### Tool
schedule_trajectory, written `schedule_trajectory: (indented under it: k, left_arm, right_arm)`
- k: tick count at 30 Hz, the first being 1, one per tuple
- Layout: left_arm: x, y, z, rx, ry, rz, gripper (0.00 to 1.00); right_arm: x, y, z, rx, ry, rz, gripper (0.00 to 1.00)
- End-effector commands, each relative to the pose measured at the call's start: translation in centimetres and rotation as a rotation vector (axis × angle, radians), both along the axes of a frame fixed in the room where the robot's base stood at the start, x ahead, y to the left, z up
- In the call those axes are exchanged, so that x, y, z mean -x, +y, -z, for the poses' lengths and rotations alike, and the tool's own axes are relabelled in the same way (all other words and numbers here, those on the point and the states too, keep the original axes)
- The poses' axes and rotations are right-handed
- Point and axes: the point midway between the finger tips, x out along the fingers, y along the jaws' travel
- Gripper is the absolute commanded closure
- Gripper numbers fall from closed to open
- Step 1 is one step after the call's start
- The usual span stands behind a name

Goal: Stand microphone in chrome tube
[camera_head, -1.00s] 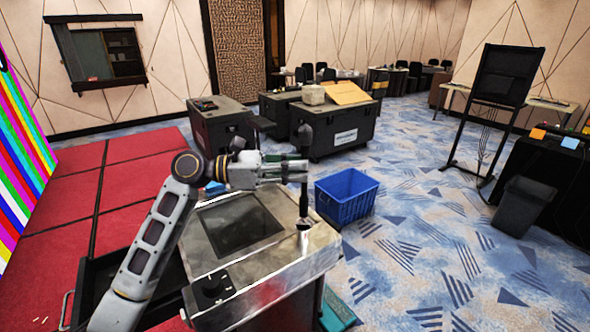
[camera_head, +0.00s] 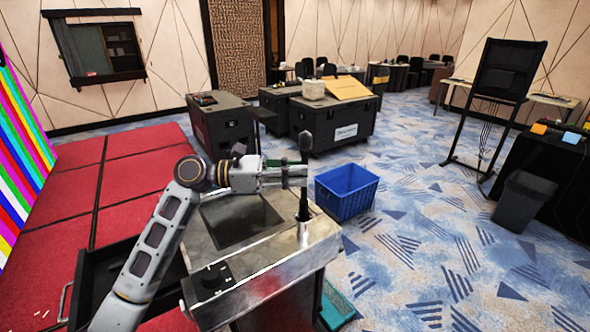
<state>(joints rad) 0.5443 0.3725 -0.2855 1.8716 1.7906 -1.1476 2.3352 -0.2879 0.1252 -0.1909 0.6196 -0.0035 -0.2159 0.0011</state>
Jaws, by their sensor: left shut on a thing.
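The black microphone (camera_head: 304,205) is upright, with its rounded head on top, at the right side of the metal-topped cart. My left gripper (camera_head: 298,174) reaches in from the left and is shut around the microphone's upper part, below the head. The chrome tube (camera_head: 303,234) is small and bright against the cart's shiny top, directly below the microphone. The microphone's lower end is at the tube's mouth; I cannot tell how far inside it is. My right gripper is out of view.
An open drawer (camera_head: 92,275) juts out at left. A blue crate (camera_head: 346,197) stands on the carpet behind right. Black cases (camera_head: 335,128) stand farther back.

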Motion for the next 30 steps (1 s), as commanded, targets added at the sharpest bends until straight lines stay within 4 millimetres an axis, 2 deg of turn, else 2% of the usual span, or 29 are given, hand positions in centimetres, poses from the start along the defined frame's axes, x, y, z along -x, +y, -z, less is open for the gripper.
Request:
schedule_trajectory:
  k: [11,24,30]
  left_arm:
    - [0.0,0.0,1.7,0.001,0.001,0.0,1.0]
    - [0.0,0.0,2.8,0.001,-0.001,0.0,1.0]
    - [0.0,0.0,2.8,0.001,-0.001,0.0,1.0]
  right_arm:
    - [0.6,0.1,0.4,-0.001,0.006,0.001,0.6]
    - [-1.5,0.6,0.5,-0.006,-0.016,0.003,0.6]
    - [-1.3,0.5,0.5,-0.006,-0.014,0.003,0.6]
